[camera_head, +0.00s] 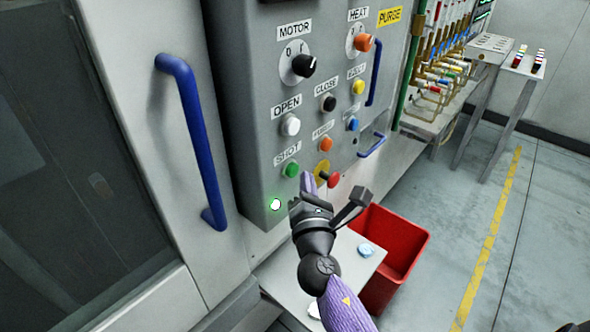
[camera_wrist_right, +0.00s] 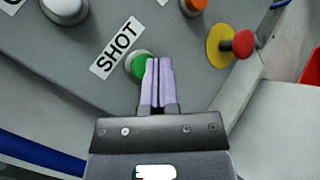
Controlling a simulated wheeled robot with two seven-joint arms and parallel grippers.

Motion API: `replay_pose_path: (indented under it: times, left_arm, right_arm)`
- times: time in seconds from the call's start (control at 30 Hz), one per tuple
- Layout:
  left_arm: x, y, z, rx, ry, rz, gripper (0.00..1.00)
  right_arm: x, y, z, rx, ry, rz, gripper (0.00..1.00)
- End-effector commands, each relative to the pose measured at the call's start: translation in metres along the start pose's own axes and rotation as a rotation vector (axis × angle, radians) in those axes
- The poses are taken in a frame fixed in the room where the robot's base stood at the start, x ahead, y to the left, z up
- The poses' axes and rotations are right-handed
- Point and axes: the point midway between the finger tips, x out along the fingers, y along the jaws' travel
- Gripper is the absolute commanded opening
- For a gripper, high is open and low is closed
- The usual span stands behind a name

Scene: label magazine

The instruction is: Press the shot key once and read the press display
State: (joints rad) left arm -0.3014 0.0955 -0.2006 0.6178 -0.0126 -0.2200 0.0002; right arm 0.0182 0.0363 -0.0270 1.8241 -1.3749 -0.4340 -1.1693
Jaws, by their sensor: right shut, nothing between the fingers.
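The green shot key (camera_head: 291,169) sits on the grey control panel beside a SHOT label (camera_head: 287,154). It also shows in the right wrist view (camera_wrist_right: 137,66), partly covered by my fingers. My right gripper (camera_head: 308,181) has its purple fingers shut with nothing between them. In the head view its tips are just right of the green key; in the wrist view they overlap the key's right side. I cannot tell whether they touch it. No press display that I can make out is in view. My left gripper is not in view.
A red mushroom button on a yellow plate (camera_wrist_right: 221,45) is right of the fingers. Orange (camera_head: 326,144) and white (camera_head: 291,125) buttons are above. A small green lamp (camera_head: 275,204) glows below the key. A blue door handle (camera_head: 192,140) is left; a red bin (camera_head: 405,238) stands lower right.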

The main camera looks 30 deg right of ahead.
Motion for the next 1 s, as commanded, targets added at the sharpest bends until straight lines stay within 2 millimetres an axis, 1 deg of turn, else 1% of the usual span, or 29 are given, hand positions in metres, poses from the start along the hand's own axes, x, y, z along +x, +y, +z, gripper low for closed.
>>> replay_pose_path:
  times: [0.07,0.53,1.0]
  left_arm:
    - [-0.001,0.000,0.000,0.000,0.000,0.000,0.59]
    - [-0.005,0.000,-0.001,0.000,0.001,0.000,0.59]
    - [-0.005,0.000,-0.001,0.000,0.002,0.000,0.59]
  right_arm:
    - [-0.002,-0.001,0.001,0.000,0.000,-0.001,0.00]
    - [-0.033,-0.024,0.024,-0.001,0.000,-0.001,0.00]
    - [-0.035,-0.025,0.025,0.000,-0.001,0.000,0.00]
